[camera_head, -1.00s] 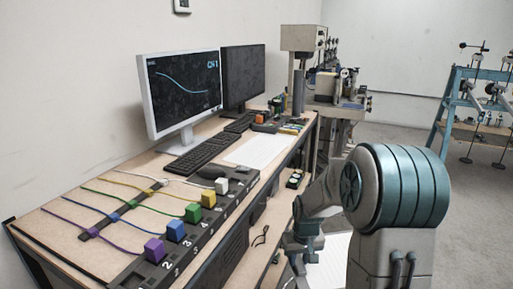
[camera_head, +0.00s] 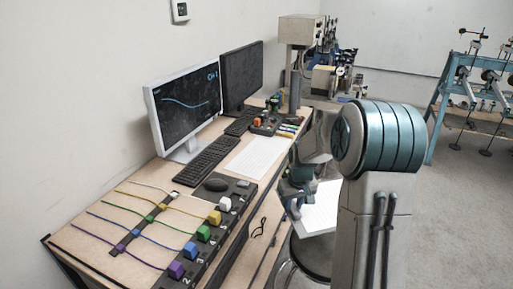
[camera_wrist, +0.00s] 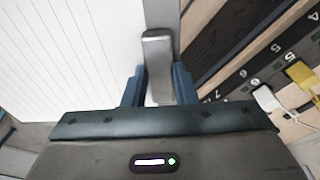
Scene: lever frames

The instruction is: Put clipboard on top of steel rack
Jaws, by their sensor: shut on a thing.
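My gripper (camera_head: 297,190) is shut on the clipboard (camera_head: 320,212), which carries white lined paper. It is held off the right side of the desk, above a round stool. In the wrist view, my fingers (camera_wrist: 158,88) close around the clipboard's grey metal clip (camera_wrist: 157,48), and the white lined sheet (camera_wrist: 75,45) spreads to the left. A blue metal-framed rack (camera_head: 442,95) with rods and levers stands at the far right, well away from my gripper. I cannot tell whether it is the steel rack.
The desk (camera_head: 75,238) holds two monitors, keyboards, a mouse (camera_head: 216,185) and a strip of coloured plugs (camera_head: 203,233). A round stool (camera_head: 312,255) stands beside the desk, partly hidden by my arm. Equipment (camera_head: 330,80) stands behind. Open floor (camera_head: 465,215) lies to the right.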

